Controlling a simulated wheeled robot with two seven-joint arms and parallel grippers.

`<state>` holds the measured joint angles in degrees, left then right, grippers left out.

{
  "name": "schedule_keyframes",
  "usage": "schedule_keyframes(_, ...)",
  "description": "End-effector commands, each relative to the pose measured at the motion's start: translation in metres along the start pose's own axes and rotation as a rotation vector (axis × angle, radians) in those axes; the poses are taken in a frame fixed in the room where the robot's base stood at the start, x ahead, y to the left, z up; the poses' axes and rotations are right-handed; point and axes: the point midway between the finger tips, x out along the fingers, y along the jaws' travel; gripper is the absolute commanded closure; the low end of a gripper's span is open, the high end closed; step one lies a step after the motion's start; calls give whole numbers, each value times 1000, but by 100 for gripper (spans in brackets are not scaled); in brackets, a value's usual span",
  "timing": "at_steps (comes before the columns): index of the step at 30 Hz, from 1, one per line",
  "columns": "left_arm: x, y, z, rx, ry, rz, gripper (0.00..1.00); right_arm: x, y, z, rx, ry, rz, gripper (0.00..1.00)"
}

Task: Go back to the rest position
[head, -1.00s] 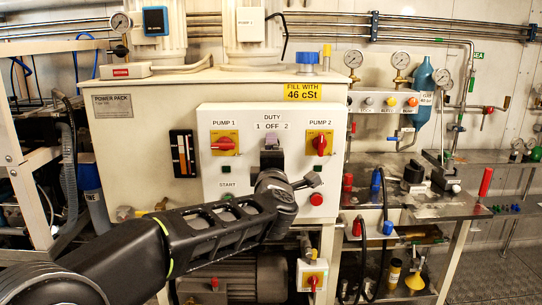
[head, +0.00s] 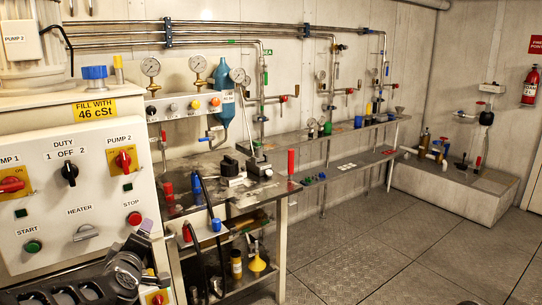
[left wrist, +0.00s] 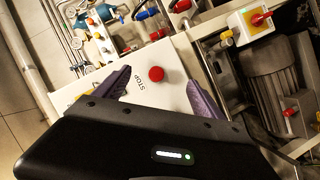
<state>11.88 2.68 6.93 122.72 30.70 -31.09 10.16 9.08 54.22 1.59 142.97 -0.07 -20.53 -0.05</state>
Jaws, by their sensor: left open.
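My left gripper (head: 148,230) shows at the lower left of the head view, with my black arm behind it, low in front of the white control panel (head: 110,205). In the left wrist view the left gripper (left wrist: 160,95) has its two purple fingers spread apart with nothing between them. The red STOP button (left wrist: 156,74) shows beyond the gap, and also in the head view (head: 134,218). The black DUTY knob (head: 69,174) is uncovered and looks upright, toward OFF. My right gripper is in neither view.
A workbench (head: 240,190) with tools stands right of the panel. Gauges and pipes line the back wall. A long shelf (head: 340,165) runs to the right. The metal floor (head: 400,250) is open. A fire extinguisher (head: 530,87) hangs at far right.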

Motion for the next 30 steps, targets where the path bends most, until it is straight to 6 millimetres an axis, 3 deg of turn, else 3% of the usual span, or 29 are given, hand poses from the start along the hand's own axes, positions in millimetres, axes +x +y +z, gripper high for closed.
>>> schedule_keyframes(1, 3, -19, 39, 77, -91, -31, 20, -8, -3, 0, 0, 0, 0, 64)
schedule_keyframes(3, 1, -48, 90, 181, -212, -62, 20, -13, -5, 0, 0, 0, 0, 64)
schedule_keyframes(8, -30, -116, 200, 384, -504, -116, 20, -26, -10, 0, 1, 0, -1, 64)
schedule_keyframes(11, -68, -159, 261, 489, -692, -139, 20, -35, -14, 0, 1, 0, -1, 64)
schedule_keyframes(15, -142, -215, 331, 602, -961, -162, 20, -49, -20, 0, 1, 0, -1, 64)
schedule_keyframes(18, -202, -249, 365, 649, -1137, -182, 20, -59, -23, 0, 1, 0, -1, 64)
schedule_keyframes(21, -253, -272, 386, 667, -1269, -206, 20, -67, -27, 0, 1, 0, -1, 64)
schedule_keyframes(24, -288, -287, 397, 667, -1353, -237, 20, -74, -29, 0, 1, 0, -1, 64)
schedule_keyframes(27, -305, -294, 402, 666, -1394, -253, 20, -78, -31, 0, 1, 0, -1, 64)
schedule_keyframes(30, -307, -294, 402, 666, -1397, -254, 20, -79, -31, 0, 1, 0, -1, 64)
